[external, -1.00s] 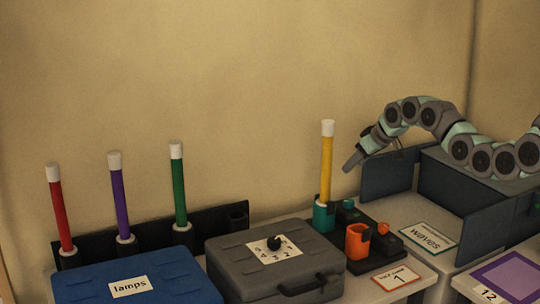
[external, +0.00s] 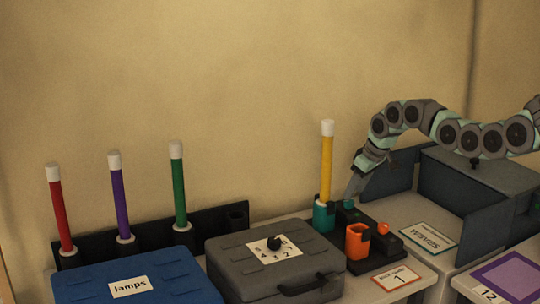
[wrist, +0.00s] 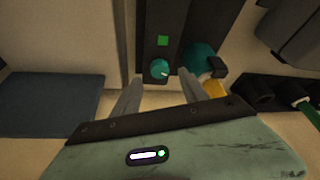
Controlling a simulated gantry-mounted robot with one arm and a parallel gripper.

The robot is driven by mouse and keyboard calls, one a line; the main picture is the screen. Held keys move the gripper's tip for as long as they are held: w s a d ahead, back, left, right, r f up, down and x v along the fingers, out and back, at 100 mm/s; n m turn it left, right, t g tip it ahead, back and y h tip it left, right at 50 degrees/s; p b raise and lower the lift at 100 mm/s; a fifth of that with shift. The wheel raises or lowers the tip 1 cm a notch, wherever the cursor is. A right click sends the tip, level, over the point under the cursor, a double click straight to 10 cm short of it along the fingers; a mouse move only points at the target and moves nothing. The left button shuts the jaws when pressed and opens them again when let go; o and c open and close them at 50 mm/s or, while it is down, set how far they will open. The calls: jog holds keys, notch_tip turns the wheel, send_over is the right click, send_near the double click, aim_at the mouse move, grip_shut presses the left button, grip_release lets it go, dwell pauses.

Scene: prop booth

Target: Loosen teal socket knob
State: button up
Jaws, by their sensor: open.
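The teal knob (wrist: 160,68), round with a white mark, sits on a dark block beside the teal socket (wrist: 198,57). In the external view the teal socket (external: 323,218) holds an upright yellow tube (external: 326,160) with a white cap. The teal knob (external: 347,204) shows just right of it, below my fingertips. My gripper (external: 353,188) points down over the knob. In the wrist view my gripper (wrist: 158,84) is open and empty, with the knob just beyond and between its fingertips. I cannot tell whether the fingers touch it.
An orange socket (external: 357,241) with its orange knob (external: 383,228) stands in front on the same dark block. A grey case (external: 230,262) lies to the left. Dark upright panels (external: 405,168) stand close to the right of my gripper.

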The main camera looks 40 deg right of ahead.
aim_at(351, 201)
jog(key=shift+x, duration=1.95)
jog(key=shift+c, duration=0.3)
grip_shut()
